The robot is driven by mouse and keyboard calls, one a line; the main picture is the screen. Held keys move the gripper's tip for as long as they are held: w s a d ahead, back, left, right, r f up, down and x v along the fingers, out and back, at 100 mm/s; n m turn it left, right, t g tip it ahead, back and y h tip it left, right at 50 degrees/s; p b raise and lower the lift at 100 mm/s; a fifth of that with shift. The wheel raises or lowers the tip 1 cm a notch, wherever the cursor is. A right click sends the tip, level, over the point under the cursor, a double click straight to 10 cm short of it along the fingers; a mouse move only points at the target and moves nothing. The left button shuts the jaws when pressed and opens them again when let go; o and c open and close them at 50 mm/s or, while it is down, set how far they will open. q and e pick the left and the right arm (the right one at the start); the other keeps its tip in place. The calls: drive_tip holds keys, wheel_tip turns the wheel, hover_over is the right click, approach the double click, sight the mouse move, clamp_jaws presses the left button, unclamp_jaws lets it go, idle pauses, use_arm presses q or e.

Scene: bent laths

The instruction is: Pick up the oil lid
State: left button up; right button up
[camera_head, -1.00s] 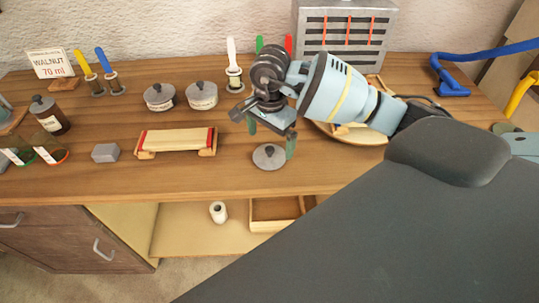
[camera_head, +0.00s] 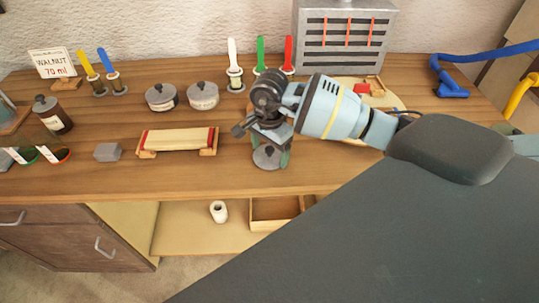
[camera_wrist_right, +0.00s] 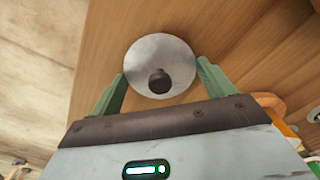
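A grey round lid (camera_head: 267,158) with a dark knob lies on the wooden workbench near its front edge; I take it as the oil lid. It also shows in the right wrist view (camera_wrist_right: 160,62), knob facing the camera. My right gripper (camera_head: 270,155) is just above it, pointing down. The gripper partly hides the lid in the head view. My left gripper is not in view.
Two lidded tins (camera_head: 202,96) stand behind to the left. Brushes with coloured handles stand at the back near a slotted metal box (camera_head: 345,38). A round board lies behind my arm.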

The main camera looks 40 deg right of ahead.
sight(270, 150)
drive_tip(key=shift+c, duration=0.7)
drive_tip(key=shift+r, duration=0.15)
drive_tip(key=shift+r, duration=0.55)
wheel_tip(270, 150, up, 2)
drive_tip(key=shift+s+a+r, duration=0.1)
drive_tip(key=shift+s+r, duration=0.05)
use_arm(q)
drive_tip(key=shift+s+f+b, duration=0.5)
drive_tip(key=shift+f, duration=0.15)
use_arm(e)
drive_tip(key=s+a+r, duration=0.1)
drive_tip(key=s+a, duration=0.7)
drive_tip(key=s, duration=0.5)
drive_tip(key=shift+s+r, duration=0.2)
drive_tip(key=shift+s, duration=0.05)
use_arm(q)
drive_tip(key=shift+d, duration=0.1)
use_arm(e)
drive_tip(key=shift+w, duration=0.1)
